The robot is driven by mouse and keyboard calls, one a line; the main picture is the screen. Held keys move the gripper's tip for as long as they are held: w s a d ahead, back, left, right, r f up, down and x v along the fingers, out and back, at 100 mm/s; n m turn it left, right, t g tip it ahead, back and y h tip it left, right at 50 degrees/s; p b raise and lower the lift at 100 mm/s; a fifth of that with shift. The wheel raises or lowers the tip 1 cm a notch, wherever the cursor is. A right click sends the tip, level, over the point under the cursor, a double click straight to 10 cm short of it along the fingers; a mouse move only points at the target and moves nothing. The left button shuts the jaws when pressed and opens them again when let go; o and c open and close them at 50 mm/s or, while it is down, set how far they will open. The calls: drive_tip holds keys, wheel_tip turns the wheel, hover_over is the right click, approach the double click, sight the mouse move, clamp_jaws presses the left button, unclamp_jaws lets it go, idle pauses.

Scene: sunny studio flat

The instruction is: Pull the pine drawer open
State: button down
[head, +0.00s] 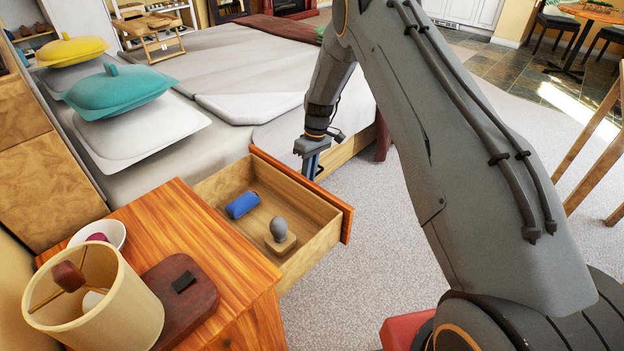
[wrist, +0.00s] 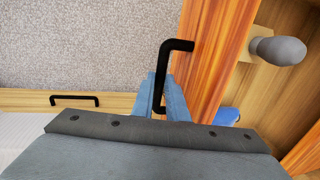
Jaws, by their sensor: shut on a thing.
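The pine drawer (head: 325,218) stands well out of the orange-brown wooden nightstand (head: 225,262), its inside in view. It also shows in the wrist view, with its orange-brown front (wrist: 212,50). My gripper (head: 312,170) is at the outer side of the drawer front. In the wrist view, my gripper (wrist: 162,92) is shut on the black bar handle (wrist: 164,65) of the drawer. The drawer front hides the handle in the head view. Inside the drawer lie a blue cylinder (head: 242,205) and a grey rounded knob on a wooden block (head: 279,232).
A lampshade (head: 95,300), a white bowl (head: 100,234) and a dark red-brown board (head: 180,295) are on the nightstand. The bed (head: 260,75) is close behind the drawer; a second black handle (wrist: 75,98) shows near it. Carpet (head: 345,270) in front is clear.

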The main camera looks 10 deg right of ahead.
drive_tip(key=c, duration=1.7)
unclamp_jaws()
drive_tip(key=shift+d, duration=0.1)
drive_tip(key=shift+c, duration=0.2)
wheel_tip(320, 180, up, 8)
drive_tip(key=w+d, duration=0.1)
drive_tip(key=shift+f, duration=0.2)
